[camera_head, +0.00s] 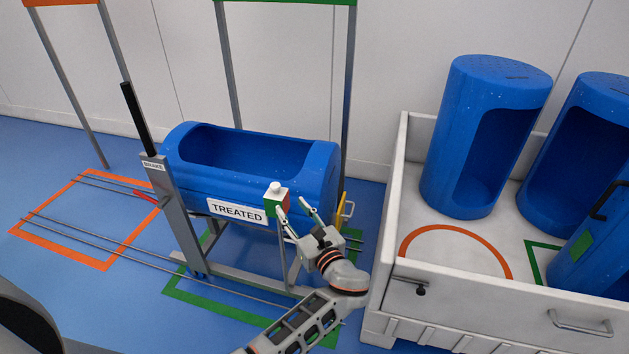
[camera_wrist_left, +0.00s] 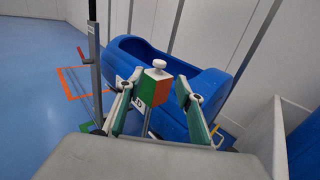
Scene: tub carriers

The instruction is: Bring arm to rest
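My left gripper (camera_head: 294,207) is open at the front right of a blue tub (camera_head: 250,190) labelled TREATED. A small block (camera_head: 276,203) with green and red sides and a white knobbed top stands on a post by the tub. In the left wrist view the block (camera_wrist_left: 155,88) appears between the two spread fingers (camera_wrist_left: 155,98), with a gap on each side. Whether it lies truly between them in depth is hard to tell. The fingers hold nothing. My right gripper is out of view.
The tub sits in a grey frame on floor rails, with a black-handled BRAKE post (camera_head: 165,190). Green and orange outlines (camera_head: 60,252) mark the floor. Close right of my arm stands a white crate (camera_head: 480,298) holding blue tubs (camera_head: 458,150). Blue floor is open at left.

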